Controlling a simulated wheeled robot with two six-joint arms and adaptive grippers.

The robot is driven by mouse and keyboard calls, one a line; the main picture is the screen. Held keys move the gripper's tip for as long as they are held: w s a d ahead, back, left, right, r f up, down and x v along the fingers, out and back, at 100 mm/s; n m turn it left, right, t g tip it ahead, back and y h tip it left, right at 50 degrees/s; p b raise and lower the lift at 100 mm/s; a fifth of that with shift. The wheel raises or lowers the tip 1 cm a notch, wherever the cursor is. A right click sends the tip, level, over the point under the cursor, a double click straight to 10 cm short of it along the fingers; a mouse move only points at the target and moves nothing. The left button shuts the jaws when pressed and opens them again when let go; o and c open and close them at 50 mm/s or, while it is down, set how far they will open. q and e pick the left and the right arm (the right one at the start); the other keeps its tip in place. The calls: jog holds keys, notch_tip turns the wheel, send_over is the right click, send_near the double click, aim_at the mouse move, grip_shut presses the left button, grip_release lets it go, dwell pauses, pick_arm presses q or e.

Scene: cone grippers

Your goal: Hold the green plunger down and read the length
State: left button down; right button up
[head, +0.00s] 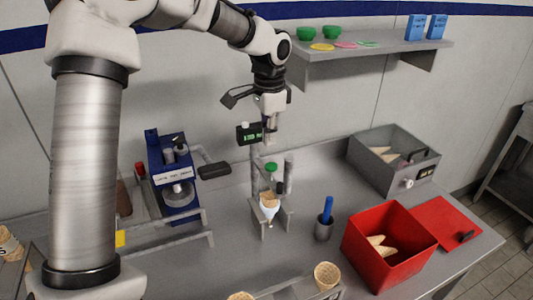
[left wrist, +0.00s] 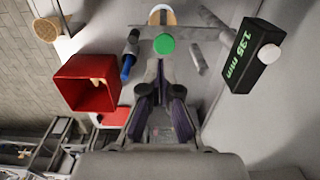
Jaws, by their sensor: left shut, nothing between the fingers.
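The green plunger (head: 271,167) tops the gauge stand on the table, and its round cap also shows in the left wrist view (left wrist: 164,44). My left gripper (head: 270,141) is shut and empty, pointing down above the cap with a visible gap between them. In the left wrist view its closed fingers (left wrist: 160,68) end just short of the cap. The black display (head: 249,134) stands beside the gripper; in the left wrist view the display (left wrist: 252,55) seems to read 135 mm, any decimal point being unclear. A cone in a white sleeve (head: 269,209) sits below the plunger. My right gripper is not in view.
A blue machine (head: 173,170) stands left of the gauge. A blue-handled tool in a grey cup (head: 324,228), a red bin (head: 353,248) with cones and a grey box (head: 362,161) are on the right. A shelf (head: 365,54) hangs above.

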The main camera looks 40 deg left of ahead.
pick_arm(q)
jog(key=r, duration=0.4)
jog(key=shift+w+r, duration=0.25)
jog(key=shift+w, duration=0.05)
jog(key=shift+w, duration=0.15)
jog(key=shift+f, duration=0.1)
dwell(0.5)
